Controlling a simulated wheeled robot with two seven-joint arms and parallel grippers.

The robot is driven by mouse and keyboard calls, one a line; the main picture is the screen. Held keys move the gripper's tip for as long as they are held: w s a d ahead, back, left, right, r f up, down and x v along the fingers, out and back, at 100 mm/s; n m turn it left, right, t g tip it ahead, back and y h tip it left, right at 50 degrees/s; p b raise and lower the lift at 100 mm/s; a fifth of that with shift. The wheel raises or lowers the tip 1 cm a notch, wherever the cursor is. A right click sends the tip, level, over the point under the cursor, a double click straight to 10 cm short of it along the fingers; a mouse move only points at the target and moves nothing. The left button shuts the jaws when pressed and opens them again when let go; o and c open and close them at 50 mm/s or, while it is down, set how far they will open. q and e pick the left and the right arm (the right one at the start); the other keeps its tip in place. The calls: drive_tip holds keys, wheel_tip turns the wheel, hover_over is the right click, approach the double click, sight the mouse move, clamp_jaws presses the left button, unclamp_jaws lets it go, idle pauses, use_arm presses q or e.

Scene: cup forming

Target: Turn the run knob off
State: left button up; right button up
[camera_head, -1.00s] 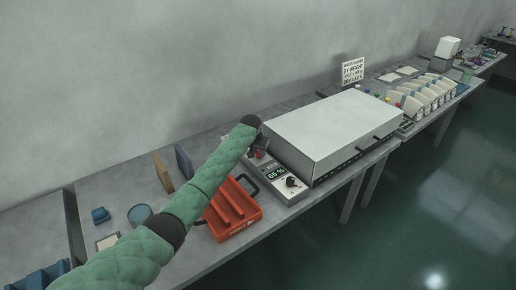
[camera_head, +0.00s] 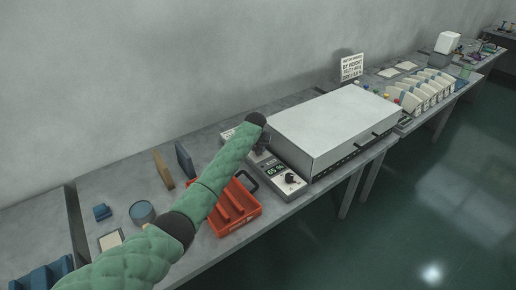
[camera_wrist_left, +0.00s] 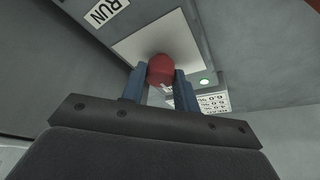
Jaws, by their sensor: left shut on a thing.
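The red run knob (camera_wrist_left: 161,69) sits on a pale square plate (camera_wrist_left: 130,48) beside a RUN label (camera_wrist_left: 106,11) in the left wrist view. My left gripper (camera_wrist_left: 160,82) is shut on the knob, with one blue finger on each side of it. In the head view my left arm reaches over the control panel (camera_head: 287,187) at the left side of the large white-lidded machine (camera_head: 335,122), and the arm's end (camera_head: 256,120) hides the knob. My right gripper is in neither view.
The panel carries a lit display (camera_head: 274,169) and a black knob (camera_head: 291,178). An orange tray (camera_head: 250,212) with a black handle lies just left of the panel. A sign (camera_head: 352,67) stands behind the machine. Several pale pieces stand in a row to the right.

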use_arm(q)
drive_tip(key=o, duration=1)
drive_tip(key=shift+c, duration=0.2)
drive_tip(key=shift+r, duration=0.1)
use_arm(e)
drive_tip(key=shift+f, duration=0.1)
use_arm(q)
drive_tip(key=shift+s+r, duration=0.15)
drive_tip(key=shift+r, duration=0.1)
drive_tip(key=b+v, duration=0.2)
drive_tip(key=v, duration=0.5)
drive_tip(key=shift+b, duration=0.3)
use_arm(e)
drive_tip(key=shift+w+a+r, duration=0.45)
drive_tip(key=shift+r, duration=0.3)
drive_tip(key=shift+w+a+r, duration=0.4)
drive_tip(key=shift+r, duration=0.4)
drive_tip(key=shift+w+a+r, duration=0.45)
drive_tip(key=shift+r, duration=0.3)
